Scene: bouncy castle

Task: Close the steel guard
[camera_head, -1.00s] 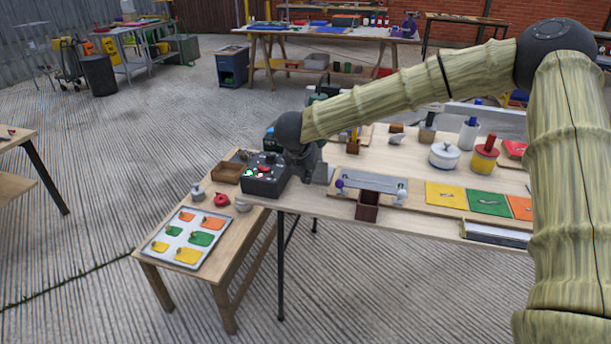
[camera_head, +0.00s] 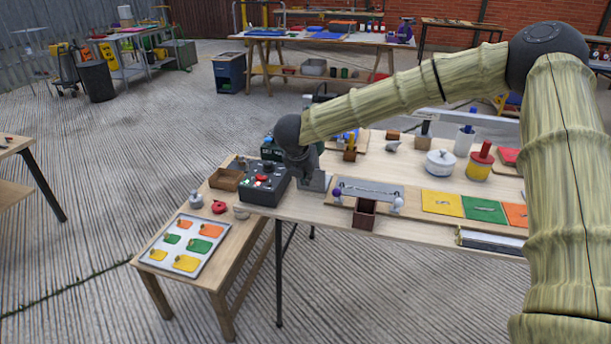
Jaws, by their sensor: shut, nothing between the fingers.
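My gripper (camera_head: 308,175) hangs down from the arm's dark wrist, just right of a black control box (camera_head: 264,186) with a red button. Its fingers are small and dark against the things behind them, and it holds nothing that I can see. A small grey metal plate (camera_head: 318,183) stands right beside the gripper and is partly hidden by it. It may be the steel guard, but I cannot tell for sure, nor whether they touch. A flat grey metal strip (camera_head: 368,190) with a purple and a white knob lies further right, over a brown box (camera_head: 365,212).
A white lidded pot (camera_head: 442,162) and a red-topped yellow pot (camera_head: 479,165) stand at the back right of the table. Yellow, green and orange squares (camera_head: 482,209) lie in front. A low bench at left bears a tray of coloured cards (camera_head: 157,255) and a wooden box (camera_head: 225,180).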

